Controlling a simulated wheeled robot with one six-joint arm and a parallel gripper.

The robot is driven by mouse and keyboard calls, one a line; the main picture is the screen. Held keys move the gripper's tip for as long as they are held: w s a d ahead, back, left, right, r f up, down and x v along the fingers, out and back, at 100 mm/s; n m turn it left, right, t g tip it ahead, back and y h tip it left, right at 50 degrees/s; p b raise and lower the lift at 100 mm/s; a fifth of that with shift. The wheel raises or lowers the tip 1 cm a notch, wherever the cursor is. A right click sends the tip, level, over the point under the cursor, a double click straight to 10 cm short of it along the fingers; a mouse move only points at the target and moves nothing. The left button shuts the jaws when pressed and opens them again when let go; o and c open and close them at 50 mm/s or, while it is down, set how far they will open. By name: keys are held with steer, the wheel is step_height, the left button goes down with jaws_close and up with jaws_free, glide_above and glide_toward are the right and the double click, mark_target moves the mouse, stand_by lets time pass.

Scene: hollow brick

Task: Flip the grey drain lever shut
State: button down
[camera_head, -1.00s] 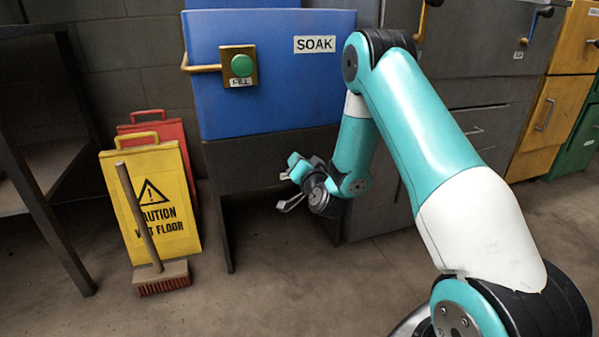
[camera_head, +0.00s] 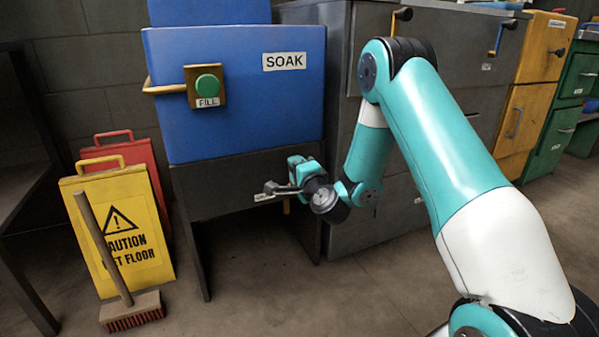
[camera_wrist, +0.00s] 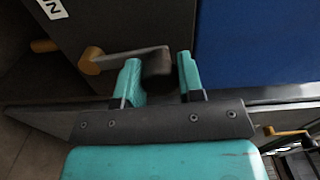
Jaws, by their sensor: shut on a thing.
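The grey drain lever (camera_wrist: 130,57) shows in the wrist view on the dark panel, running from a brass pivot (camera_wrist: 92,62) to a dark knob (camera_wrist: 157,64). My gripper (camera_wrist: 159,72) has its two teal fingers on either side of the knob and is shut on it. In the head view my gripper (camera_head: 288,180) is at the dark stand (camera_head: 220,190) under the blue soak tank (camera_head: 240,110). There the gripper hides most of the lever and part of a small label below the tank.
A green FILL button (camera_head: 208,86) and a brass rail sit on the tank front. Yellow (camera_head: 125,235) and red (camera_head: 128,150) floor signs and a brush (camera_head: 130,310) stand left. Grey drawers (camera_head: 345,225) stand right. The floor in front of the stand is clear.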

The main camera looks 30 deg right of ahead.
steer(key=shift+s+d+f+m, duration=0.1)
steer(key=shift+d+m, duration=0.2)
steer(key=shift+m, duration=0.2)
steer(key=c, duration=0.7)
jaws_free()
steer(key=shift+d, duration=0.1)
steer(key=shift+c, duration=0.2)
